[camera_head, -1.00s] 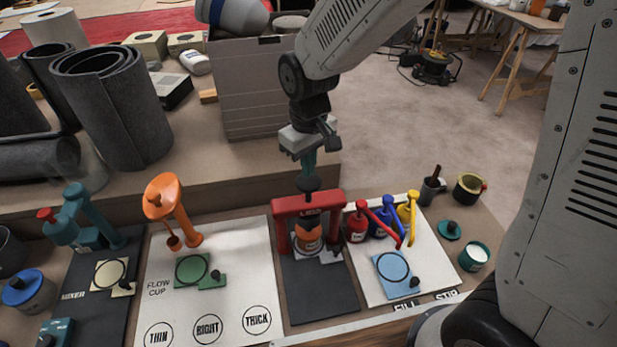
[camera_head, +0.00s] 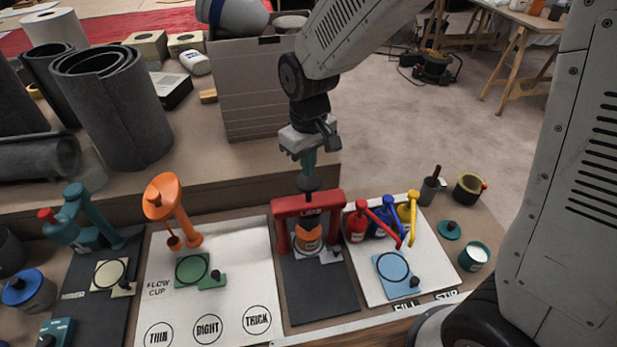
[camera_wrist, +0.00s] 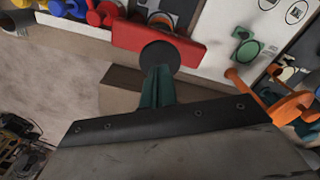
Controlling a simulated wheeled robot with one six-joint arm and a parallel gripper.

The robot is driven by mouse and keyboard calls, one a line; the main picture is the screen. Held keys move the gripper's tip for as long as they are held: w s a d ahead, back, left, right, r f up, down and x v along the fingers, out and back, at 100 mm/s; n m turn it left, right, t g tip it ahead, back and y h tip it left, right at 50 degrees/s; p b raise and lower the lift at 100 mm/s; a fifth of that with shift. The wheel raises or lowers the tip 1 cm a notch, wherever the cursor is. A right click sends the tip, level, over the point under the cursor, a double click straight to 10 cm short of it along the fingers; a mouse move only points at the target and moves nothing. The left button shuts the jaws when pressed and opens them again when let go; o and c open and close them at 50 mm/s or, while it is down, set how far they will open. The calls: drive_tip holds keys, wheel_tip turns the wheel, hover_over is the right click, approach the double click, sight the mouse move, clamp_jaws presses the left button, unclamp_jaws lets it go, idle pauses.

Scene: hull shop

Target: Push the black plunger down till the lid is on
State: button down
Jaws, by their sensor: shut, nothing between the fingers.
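The red lid press (camera_head: 308,205) stands on a dark mat, with its black plunger (camera_head: 308,184) on top of the crossbar. My gripper (camera_head: 308,168) is shut and empty, pointing down right above the plunger knob; its tips look to touch the knob or nearly so. In the wrist view the teal fingers (camera_wrist: 158,85) lie together against the round black plunger top (camera_wrist: 160,56), over the red crossbar (camera_wrist: 190,50). An orange-banded pot (camera_head: 308,240) stands under the press. Whether its lid is seated is hidden by the crossbar.
To the left stands the orange flow cup stand (camera_head: 165,200) on a white board. To the right are red, blue and yellow pump bottles (camera_head: 380,220). A large grey box (camera_head: 255,90) stands behind my gripper.

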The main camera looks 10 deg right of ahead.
sight(309, 179)
drive_tip(key=shift+f, duration=0.1)
drive_tip(key=shift+f, duration=3)
drive_tip(key=shift+r, duration=5.55)
